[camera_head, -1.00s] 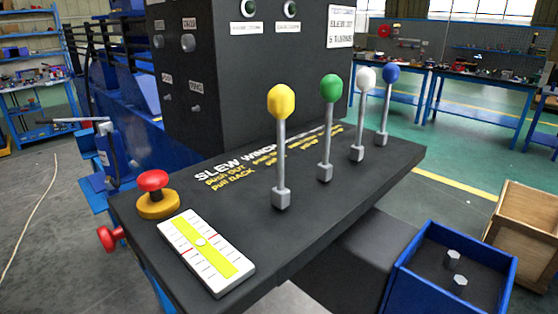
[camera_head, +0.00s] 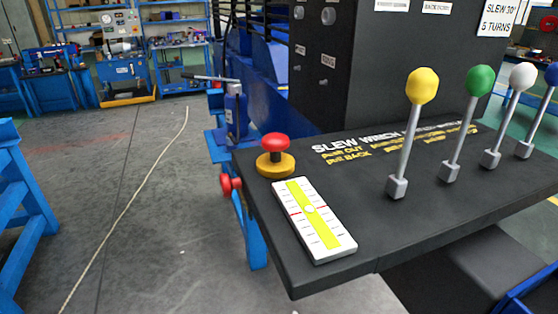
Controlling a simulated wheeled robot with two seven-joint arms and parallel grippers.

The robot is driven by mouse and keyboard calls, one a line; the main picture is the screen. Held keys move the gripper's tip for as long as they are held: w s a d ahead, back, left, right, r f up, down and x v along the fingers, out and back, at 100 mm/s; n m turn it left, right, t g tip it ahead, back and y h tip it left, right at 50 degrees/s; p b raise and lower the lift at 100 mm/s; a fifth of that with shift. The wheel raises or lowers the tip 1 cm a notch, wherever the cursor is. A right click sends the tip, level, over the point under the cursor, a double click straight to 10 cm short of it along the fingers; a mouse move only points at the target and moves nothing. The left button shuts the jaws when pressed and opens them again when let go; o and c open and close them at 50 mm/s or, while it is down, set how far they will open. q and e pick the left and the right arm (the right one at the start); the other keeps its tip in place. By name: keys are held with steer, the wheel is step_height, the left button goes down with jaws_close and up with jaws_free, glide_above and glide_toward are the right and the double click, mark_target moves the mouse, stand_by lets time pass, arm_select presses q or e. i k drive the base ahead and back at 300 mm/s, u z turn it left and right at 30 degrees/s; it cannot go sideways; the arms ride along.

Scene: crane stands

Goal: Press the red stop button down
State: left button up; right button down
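The red stop button (camera_head: 275,141) is a mushroom head on a dark stem above a yellow round base (camera_head: 275,165). It stands raised at the left end of the black console top (camera_head: 350,210). A second red knob (camera_head: 230,184) sticks out from the console's left side, below the button. Neither of my grippers shows in the head view, and nothing touches the button.
A white and yellow level gauge (camera_head: 313,220) lies in front of the button. A black cabinet (camera_head: 400,70) rises behind. Open grey floor (camera_head: 130,200) lies left.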

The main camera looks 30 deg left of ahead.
mark_target(274, 142)
steer(key=u, duration=0.75)
steer(key=k, duration=0.7)
steer(key=z, duration=0.75)
